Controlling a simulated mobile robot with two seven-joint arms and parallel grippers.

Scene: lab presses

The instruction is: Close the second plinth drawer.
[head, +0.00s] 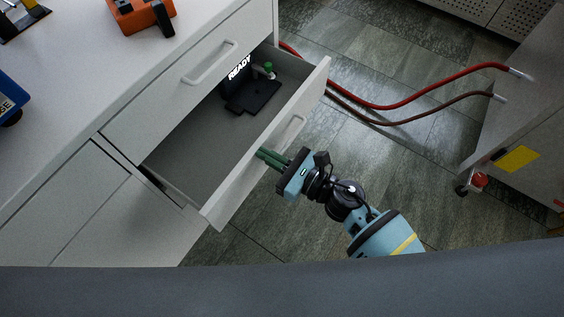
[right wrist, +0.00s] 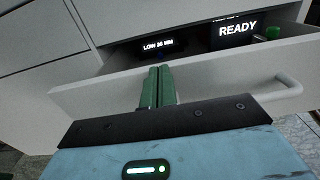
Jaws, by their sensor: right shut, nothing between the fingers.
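The pulled-out drawer (head: 213,211) stands open below a shut drawer (head: 155,118) in the white cabinet. Its front panel and handle (head: 290,131) face my right arm. In the right wrist view the drawer front (right wrist: 213,83) lies across the picture, with its handle (right wrist: 279,93) to the right. My right gripper (head: 260,153) is shut and empty, its green fingers pointing at the drawer front, left of the handle. The fingertips (right wrist: 160,70) overlap the panel's upper part; I cannot tell whether they touch it. My left gripper is not in view.
Inside the drawer are a dark device with a READY display (head: 238,72), a black flat piece (head: 254,96) and a small green-capped item (head: 268,67). Red hoses (head: 420,99) cross the floor to a wheeled cabinet (head: 530,140) at right. An orange tool (head: 140,17) lies on the worktop.

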